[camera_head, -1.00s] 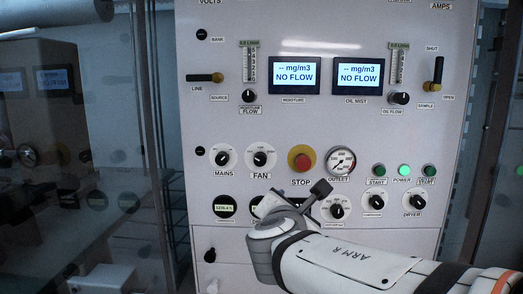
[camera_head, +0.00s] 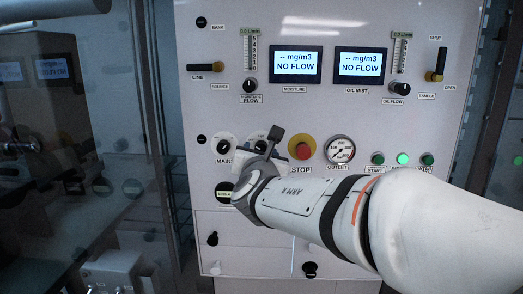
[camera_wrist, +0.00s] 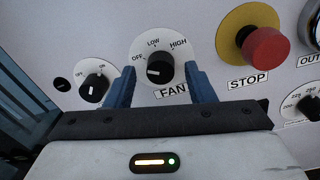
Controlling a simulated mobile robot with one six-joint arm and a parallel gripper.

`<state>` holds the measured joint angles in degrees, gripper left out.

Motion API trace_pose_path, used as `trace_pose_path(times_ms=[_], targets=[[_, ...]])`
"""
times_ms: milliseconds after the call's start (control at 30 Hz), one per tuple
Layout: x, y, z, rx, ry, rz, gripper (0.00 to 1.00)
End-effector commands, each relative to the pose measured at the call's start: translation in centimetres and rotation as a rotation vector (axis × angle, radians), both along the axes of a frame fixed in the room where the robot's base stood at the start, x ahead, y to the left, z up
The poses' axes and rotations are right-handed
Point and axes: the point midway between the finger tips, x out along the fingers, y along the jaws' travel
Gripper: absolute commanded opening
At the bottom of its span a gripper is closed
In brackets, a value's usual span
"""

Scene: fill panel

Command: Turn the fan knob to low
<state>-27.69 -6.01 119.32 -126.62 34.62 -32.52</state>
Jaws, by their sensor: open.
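The fan knob (camera_wrist: 160,68) is a black knob on a white round dial marked OFF, LOW and HIGH, above the FAN label. A short white mark shows on the left part of its face, on the OFF side; its exact setting is hard to read. My gripper (camera_wrist: 160,75) is open, with one blue finger at each side of the knob; I cannot tell whether they touch it. In the head view the fan dial (camera_head: 254,141) shows partly behind my gripper (camera_head: 275,150), and its label is hidden.
The mains knob (camera_wrist: 96,88) is close on the left. The red STOP button (camera_wrist: 265,47) on its yellow ring is close on the right, with the outlet gauge (camera_head: 340,150) beyond it. My arm covers the lower right of the panel.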

Motion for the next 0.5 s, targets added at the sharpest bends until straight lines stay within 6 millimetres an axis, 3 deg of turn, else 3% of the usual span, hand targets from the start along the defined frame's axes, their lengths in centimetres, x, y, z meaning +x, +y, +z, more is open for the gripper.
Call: trace_pose_path(times_ms=[200,500], targets=[[0.06,-0.06,-0.04,0.0,0.0,-0.001,0.49],[0.05,-0.13,-0.05,0.0,0.001,-0.002,0.25]])
